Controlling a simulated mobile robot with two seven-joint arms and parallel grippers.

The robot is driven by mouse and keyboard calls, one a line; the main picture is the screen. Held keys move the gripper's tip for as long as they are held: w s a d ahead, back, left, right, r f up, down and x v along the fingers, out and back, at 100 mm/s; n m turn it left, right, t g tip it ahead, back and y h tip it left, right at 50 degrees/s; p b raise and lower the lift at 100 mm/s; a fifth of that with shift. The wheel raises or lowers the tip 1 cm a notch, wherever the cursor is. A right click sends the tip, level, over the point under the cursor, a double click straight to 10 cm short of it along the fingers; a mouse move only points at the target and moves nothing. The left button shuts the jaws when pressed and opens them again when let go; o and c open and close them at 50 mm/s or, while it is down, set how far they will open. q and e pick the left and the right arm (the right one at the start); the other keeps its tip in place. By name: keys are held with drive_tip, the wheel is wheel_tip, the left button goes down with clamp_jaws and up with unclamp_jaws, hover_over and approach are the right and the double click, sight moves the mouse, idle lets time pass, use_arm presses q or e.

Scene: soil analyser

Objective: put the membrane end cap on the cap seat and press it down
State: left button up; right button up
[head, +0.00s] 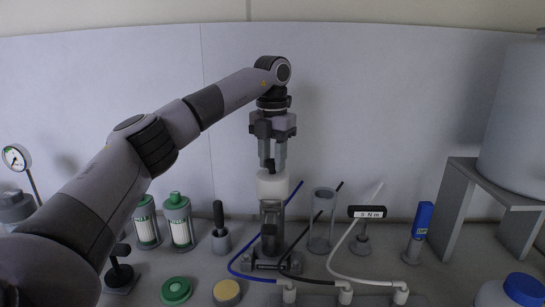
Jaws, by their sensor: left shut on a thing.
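My left gripper (273,163) points straight down at the middle of the view. Its fingers are shut on a small dark piece (267,164), mostly hidden between them. It may be the membrane end cap, but I cannot tell. Directly below is a white cylinder (272,186) on a dark stand (270,214). The fingertips are at its top edge; I cannot tell whether the held piece touches it or whether this is the cap seat. My right gripper is not in view.
Green-capped cartridges (177,220) and a dark-handled tool (220,228) stand left of the stand. A glass cylinder (320,222), a "5 N m" tool (366,212) and a blue item (421,221) stand right. Hoses (344,270), a green disc (175,290) and a yellow-topped disc (227,291) are in front.

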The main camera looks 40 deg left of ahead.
use_arm(q)
drive_tip(key=o, duration=1.1)
drive_tip(key=shift+f, duration=0.1)
drive_tip(key=shift+c, duration=0.2)
drive_tip(key=shift+r+p, duration=0.35)
drive_tip(key=shift+r, duration=3.25)
